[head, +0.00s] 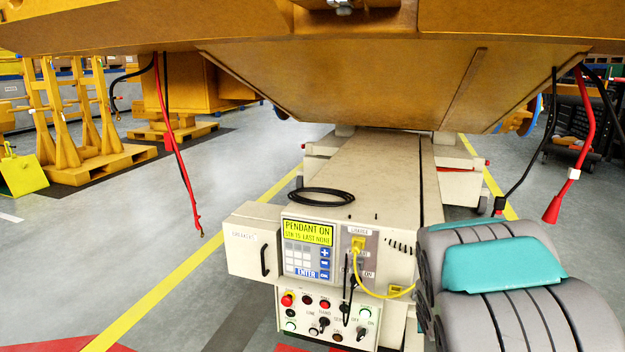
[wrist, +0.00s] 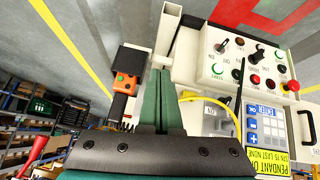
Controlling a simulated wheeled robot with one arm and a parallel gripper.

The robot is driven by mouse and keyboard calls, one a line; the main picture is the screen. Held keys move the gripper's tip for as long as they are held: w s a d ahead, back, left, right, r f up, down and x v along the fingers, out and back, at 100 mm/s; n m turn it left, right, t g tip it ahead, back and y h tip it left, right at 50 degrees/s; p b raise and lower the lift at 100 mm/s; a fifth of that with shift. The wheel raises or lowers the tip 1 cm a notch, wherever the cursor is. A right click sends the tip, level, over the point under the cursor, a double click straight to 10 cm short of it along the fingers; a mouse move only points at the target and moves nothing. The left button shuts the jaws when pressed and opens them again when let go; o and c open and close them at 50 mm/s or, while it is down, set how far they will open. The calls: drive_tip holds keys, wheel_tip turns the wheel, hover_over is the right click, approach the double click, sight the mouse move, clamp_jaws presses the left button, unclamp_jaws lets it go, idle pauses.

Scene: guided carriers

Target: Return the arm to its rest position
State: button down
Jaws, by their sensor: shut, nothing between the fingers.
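My gripper (wrist: 160,73) shows in the wrist view as two green fingers pressed together, with nothing between them. It points at the carrier's front end, beside the control panel (wrist: 245,62); I cannot tell the gap to it. In the head view my grey and teal arm links fill the lower right, and the gripper itself is hidden. The carrier (head: 375,175) is a long cream body with a control panel (head: 325,318) of knobs and buttons. Its lit yellow screen (head: 307,233) reads "PENDANT ON". A yellow plug (head: 357,244) with a yellow cable sits in the panel.
A large orange structure (head: 380,80) hangs low over the carrier. Red and black cables (head: 178,140) dangle at left, and another red cable (head: 578,140) at right. A black cable coil (head: 320,196) lies on the carrier. Grey floor (head: 110,240) is clear at left.

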drive_tip(key=s+a+r+g+y, duration=0.1)
drive_tip(key=s+a+r+g, duration=0.2)
drive_tip(key=s, duration=1)
drive_tip(key=s+a+r+n+g+y, duration=0.1)
drive_tip(key=s+a+r+g, duration=0.2)
drive_tip(key=s, duration=1)
drive_tip(key=s+a+r+n+g+y+p, duration=0.1)
drive_tip(key=s+a+r, duration=0.3)
drive_tip(key=s+a, duration=0.4)
drive_tip(key=s+g, duration=0.1)
drive_tip(key=s, duration=0.4)
drive_tip(key=shift+r+g, duration=0.35)
drive_tip(key=shift+g, duration=0.05)
drive_tip(key=shift+w, duration=0.1)
